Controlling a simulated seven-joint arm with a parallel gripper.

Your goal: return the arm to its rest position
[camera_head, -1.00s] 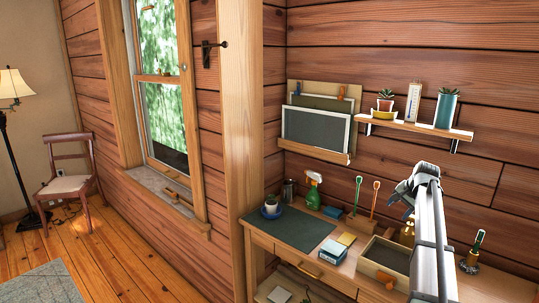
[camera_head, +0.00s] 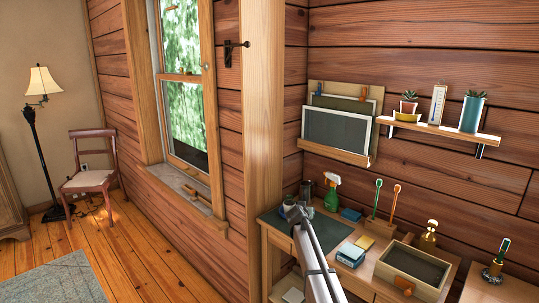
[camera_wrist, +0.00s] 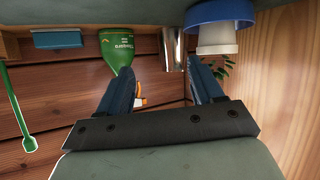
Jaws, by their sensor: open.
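My arm (camera_head: 318,262) reaches up from the bottom of the head view. My gripper (camera_head: 294,212) is over the left part of the desk, near the dark green mat (camera_head: 321,230). In the wrist view my gripper (camera_wrist: 165,88) shows two dark fingers spread apart, with nothing held between them. The wrist view is upside down, with the desk surface along its top.
A wooden tray (camera_head: 398,281) and a brass-coloured bottle (camera_head: 428,238) are right of my arm. A shelf with plants (camera_head: 440,130) is on the back wall. A wooden post (camera_head: 262,130) rises left of the desk. The floor at left has free room.

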